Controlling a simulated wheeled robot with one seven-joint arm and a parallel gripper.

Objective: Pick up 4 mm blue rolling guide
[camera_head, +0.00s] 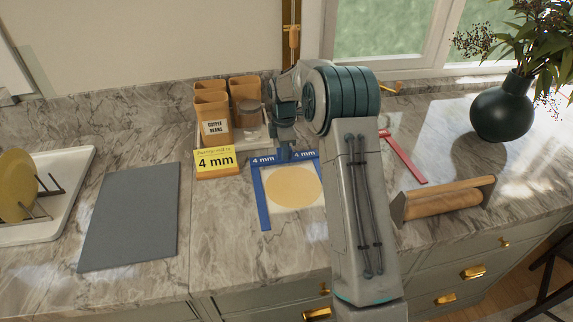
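The blue 4 mm rolling guide (264,205) lies on the marble counter. Its left strip and its top bar with white "4 mm" labels show, along the left and far sides of a flat round tan disc (290,186). My arm hides whatever lies to the right of the disc. My gripper (284,152) points down over the middle of the guide's top bar, between the two labels. I cannot tell whether it touches the bar, and its fingers are too small and dark to tell open from shut.
A grey mat (132,215) lies left. A red strip (406,160), a wooden roller (441,202) and a dark vase (502,110) are right.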

